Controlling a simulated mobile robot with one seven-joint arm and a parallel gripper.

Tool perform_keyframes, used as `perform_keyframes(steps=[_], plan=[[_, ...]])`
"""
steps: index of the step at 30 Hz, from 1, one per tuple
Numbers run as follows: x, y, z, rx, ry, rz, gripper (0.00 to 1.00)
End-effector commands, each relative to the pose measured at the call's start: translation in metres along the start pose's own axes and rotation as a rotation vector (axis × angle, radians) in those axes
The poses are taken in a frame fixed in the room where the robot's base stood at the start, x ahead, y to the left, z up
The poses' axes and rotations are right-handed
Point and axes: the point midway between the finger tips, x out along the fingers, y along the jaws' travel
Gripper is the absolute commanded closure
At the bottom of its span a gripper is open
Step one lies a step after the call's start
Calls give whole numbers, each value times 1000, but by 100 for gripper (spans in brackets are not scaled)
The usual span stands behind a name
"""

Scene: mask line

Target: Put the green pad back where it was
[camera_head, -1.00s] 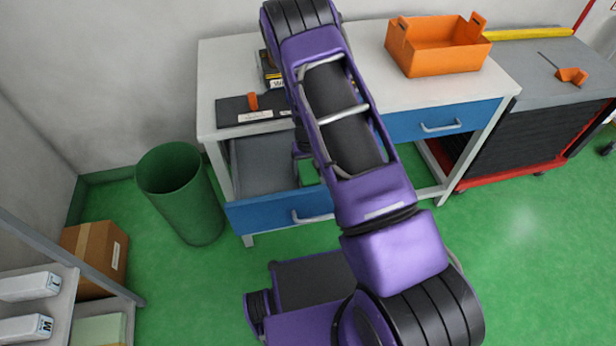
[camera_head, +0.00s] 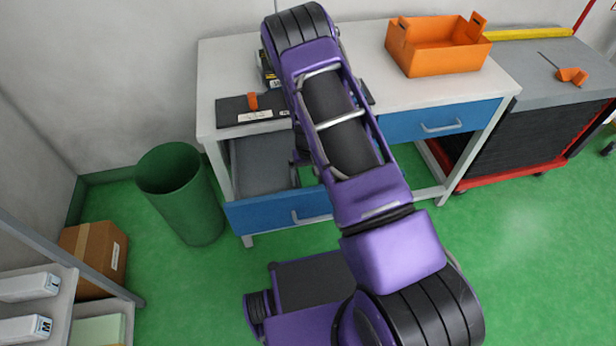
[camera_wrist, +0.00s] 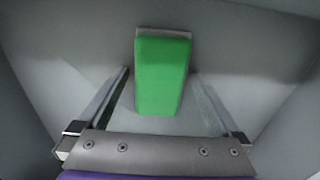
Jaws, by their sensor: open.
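The green pad (camera_wrist: 162,78) shows in the wrist view as a bright green block with a grey-beige far end. It is inside a grey-walled space that looks like the open drawer. My gripper (camera_wrist: 159,74) is open, with one finger on each side of the pad and visible gaps between. I cannot tell how high the fingers are above the drawer floor. In the head view the open blue-fronted drawer (camera_head: 262,214) is under the left of the workbench (camera_head: 365,68). My arm hides the drawer's right part, the pad and most of my gripper there.
A black tray (camera_head: 235,112) with an orange item and dark boxes (camera_head: 268,70) sit on the bench's left. An orange crate (camera_head: 440,55) is at the right, above a closed blue drawer (camera_head: 425,122). A green bin (camera_head: 185,200) stands left of the open drawer.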

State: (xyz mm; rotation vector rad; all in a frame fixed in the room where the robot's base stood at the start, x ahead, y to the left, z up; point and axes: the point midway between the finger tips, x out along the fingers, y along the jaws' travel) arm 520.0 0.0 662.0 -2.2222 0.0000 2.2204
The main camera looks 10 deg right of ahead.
Motion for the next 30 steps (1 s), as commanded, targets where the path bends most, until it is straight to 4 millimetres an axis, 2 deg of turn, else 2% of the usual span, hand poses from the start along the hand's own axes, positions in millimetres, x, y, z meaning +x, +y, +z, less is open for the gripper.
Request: perform_keyframes(steps=[5, 12, 18, 23, 30], plan=[[-23, 0, -1, -2, 3, -1, 0], [-77, 0, -1, -1, 3, -1, 0], [-109, 0, -1, -2, 1, -1, 0], [-120, 0, 0, 0, -1, -2, 0], [-122, 0, 0, 0, -2, -1, 0]])
